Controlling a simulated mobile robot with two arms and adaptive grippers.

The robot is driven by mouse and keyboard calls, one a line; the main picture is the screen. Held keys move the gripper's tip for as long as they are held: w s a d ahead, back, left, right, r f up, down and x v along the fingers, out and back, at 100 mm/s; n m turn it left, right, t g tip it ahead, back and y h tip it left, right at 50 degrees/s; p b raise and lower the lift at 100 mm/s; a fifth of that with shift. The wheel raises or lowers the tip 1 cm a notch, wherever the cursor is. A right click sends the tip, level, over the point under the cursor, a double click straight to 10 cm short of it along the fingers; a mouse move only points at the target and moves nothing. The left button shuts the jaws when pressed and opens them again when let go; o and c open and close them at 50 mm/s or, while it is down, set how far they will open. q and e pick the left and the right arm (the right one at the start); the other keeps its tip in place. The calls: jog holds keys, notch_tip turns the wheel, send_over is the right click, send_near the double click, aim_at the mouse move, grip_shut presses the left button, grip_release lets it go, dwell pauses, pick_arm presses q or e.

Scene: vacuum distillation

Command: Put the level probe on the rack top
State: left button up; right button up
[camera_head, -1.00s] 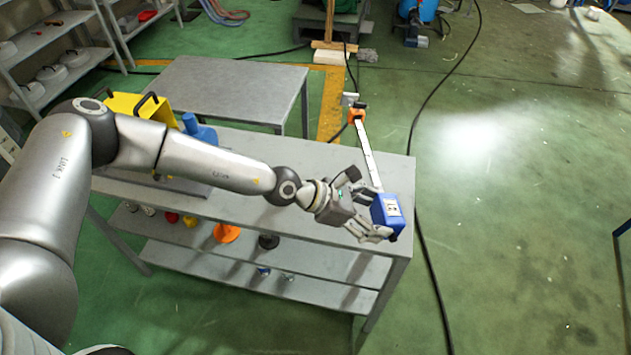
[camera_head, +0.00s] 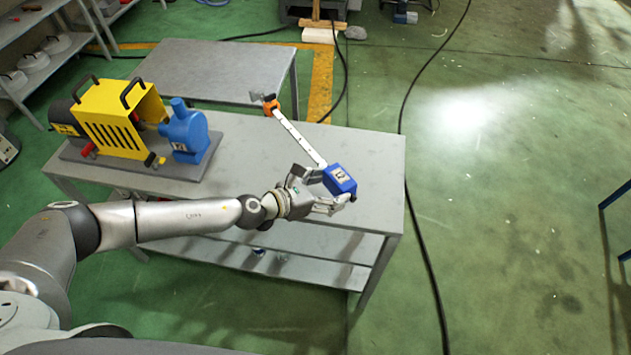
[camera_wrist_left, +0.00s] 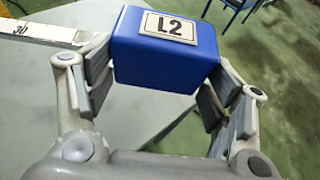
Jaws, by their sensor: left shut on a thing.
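The level probe (camera_head: 303,144) has a blue block labelled L2, a white marked stem and an orange collar near its far end. My left gripper (camera_head: 328,189) is shut on the blue block, over the right part of the grey rack top (camera_head: 370,160). The stem points up and to the left in the head view. In the left wrist view the blue block (camera_wrist_left: 165,50) sits between the two fingers (camera_wrist_left: 155,95), with part of the stem at upper left. I cannot tell the gap between probe and rack top. My right gripper is not in view.
A pump with a yellow guard (camera_head: 120,118) and blue casing (camera_head: 186,130) stands on the rack top's left part. A grey table (camera_head: 220,70) stands behind. A black cable (camera_head: 408,170) runs along the green floor at right. Shelves stand at upper left.

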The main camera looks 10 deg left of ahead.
pick_arm(q)
jog(key=b, duration=0.3)
send_over(326, 216)
jog(key=f, duration=0.5)
jog(key=shift+w+d+f, duration=0.1)
jog(key=shift+w, duration=0.15)
jog(key=shift+f+b, duration=1.05)
jog(key=shift+f, duration=0.8)
jog(key=o, duration=1.6)
jog(key=shift+s, duration=0.1)
jog(key=shift+c, duration=0.2)
jog(key=shift+s, duration=0.1)
jog(key=v, duration=1.2)
jog(key=shift+b, duration=0.3)
